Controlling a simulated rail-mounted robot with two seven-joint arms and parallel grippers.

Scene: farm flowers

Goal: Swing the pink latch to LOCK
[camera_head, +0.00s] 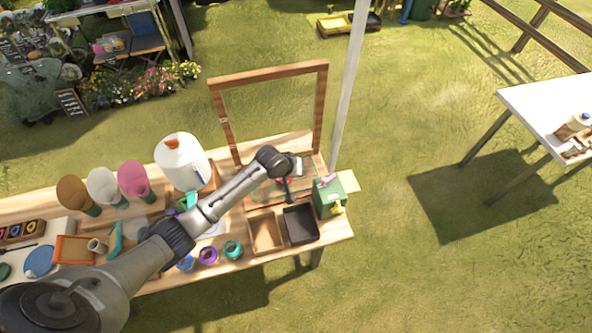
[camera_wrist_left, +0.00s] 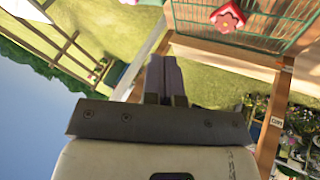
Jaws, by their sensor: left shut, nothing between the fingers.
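A small pink piece (camera_head: 328,181) sits on top of a green box (camera_head: 329,200) at the right end of the wooden table; it looks like the pink latch, but it is too small to read its position or any LOCK mark. My left gripper (camera_head: 290,192) reaches over the table just left of the green box, apart from the pink piece. In the left wrist view its fingers (camera_wrist_left: 165,82) are shut together and empty. A red-pink flower shape (camera_wrist_left: 228,17) shows at the top of that view, in front of green wire mesh. My right gripper is not in view.
An upright wooden frame (camera_head: 322,105) stands behind my left gripper. A black tray (camera_head: 300,225) and a wooden tray (camera_head: 266,234) lie in front of it. Grass lies right of the table.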

